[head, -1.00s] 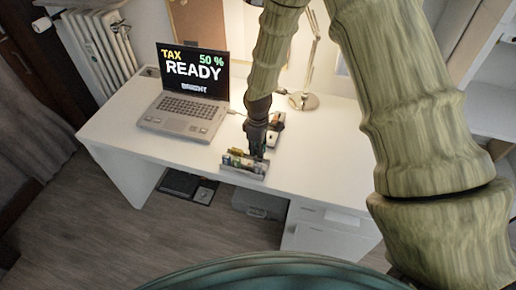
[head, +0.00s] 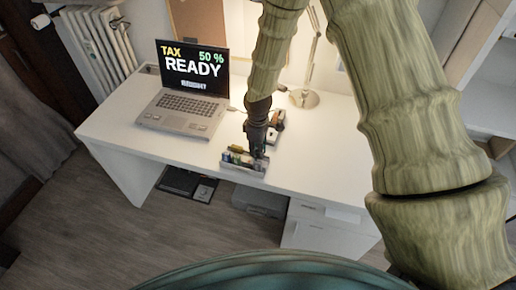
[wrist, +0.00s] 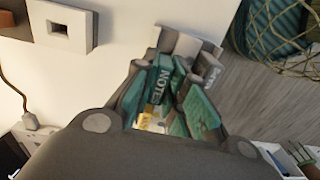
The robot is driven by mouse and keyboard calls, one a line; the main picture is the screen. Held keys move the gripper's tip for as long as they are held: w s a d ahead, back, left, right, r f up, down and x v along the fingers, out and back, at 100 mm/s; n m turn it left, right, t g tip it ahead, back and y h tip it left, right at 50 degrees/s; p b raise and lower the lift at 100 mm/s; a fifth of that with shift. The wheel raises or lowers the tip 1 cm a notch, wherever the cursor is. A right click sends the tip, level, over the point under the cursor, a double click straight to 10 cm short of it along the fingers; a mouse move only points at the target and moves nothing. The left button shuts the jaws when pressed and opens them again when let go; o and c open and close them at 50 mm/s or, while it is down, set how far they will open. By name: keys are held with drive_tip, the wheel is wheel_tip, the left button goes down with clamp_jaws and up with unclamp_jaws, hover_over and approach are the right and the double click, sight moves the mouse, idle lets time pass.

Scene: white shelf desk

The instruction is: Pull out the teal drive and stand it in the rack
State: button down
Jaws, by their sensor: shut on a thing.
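The teal drive (wrist: 164,82) shows in the wrist view with pale lettering that starts "NOTE". It is between the fingers of my gripper (wrist: 168,105), which is shut on it. The grey rack (wrist: 170,40) is just beyond the fingertips in the wrist view, with a labelled grey item beside the drive. In the head view the rack (head: 243,171) stands near the desk's front edge with several small items in it. My gripper (head: 258,150) is low over its right end. The drive's lower end is hidden, so I cannot tell whether it touches the rack floor.
An open laptop (head: 184,100) stands left of the rack. A white block-like device (head: 273,130) lies behind my gripper. A lamp base (head: 304,98) is farther back. The desk (head: 320,150) is clear to the right; its front edge is close to the rack.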

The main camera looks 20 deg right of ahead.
drive_tip(key=shift+f+b, duration=0.3)
drive_tip(key=shift+f, duration=0.5)
drive_tip(key=c, duration=1.4)
unclamp_jaws()
drive_tip(key=shift+o, duration=0.2)
wheel_tip(320, 180, up, 12)
drive_tip(key=shift+d, duration=0.1)
